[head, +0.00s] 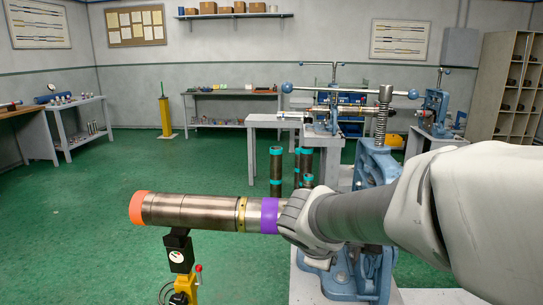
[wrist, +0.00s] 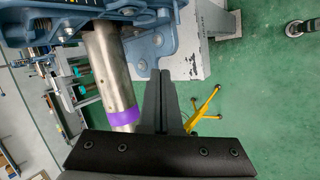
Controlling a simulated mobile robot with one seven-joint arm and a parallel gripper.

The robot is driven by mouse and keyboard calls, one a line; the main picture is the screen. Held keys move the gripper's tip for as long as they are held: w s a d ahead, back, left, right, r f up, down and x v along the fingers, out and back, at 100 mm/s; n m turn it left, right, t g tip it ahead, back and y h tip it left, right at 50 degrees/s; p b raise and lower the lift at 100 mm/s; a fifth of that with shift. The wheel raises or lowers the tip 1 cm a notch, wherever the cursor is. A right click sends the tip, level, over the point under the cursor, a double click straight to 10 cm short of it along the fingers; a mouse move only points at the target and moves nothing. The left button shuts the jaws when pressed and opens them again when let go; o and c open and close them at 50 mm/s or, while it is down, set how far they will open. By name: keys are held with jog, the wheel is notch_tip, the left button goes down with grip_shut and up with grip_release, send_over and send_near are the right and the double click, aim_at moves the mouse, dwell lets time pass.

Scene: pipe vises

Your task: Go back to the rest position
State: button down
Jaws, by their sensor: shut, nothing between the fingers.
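My gripper (wrist: 160,76) is shut and empty in the wrist view, its two fingers pressed together. Beside them on the left is a metal pipe (wrist: 109,72) with a purple band (wrist: 123,117). The head view shows the same pipe (head: 190,210) lying level, with an orange left end (head: 138,207) and a thin yellow ring. A blue vise (head: 375,165) stands at its right side, partly behind my arm. My arm crosses from the right and ends near the purple band; the fingers are hidden there. I cannot tell whether they touch the pipe.
A yellow stand with a black top (head: 180,252) is under the pipe's left part. Behind are another vise bench (head: 262,122), dark pipes with teal ends (head: 276,172), a shelf rack (head: 508,80) and a left table (head: 80,110). Green floor is clear at the left.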

jog(key=s+d+r+m+y, duration=0.1)
jog(key=s+r+m+y, duration=0.1)
jog(key=s+m, duration=0.55)
jog(key=s+d+r+m+y, duration=0.15)
jog(key=s+m, duration=0.35)
jog(key=s, duration=0.6)
notch_tip(320, 180, up, 13)
jog(key=g+p, duration=0.1)
jog(key=p, duration=1.2)
jog(key=shift+a+r+p, duration=0.15)
jog(key=shift+a+p, duration=0.05)
jog(key=shift+p, duration=0.1)
jog(key=c, duration=1.5)
grip_release()
jog(key=shift+w+y, duration=0.1)
jog(key=shift+y, duration=0.15)
jog(key=shift+c, duration=0.2)
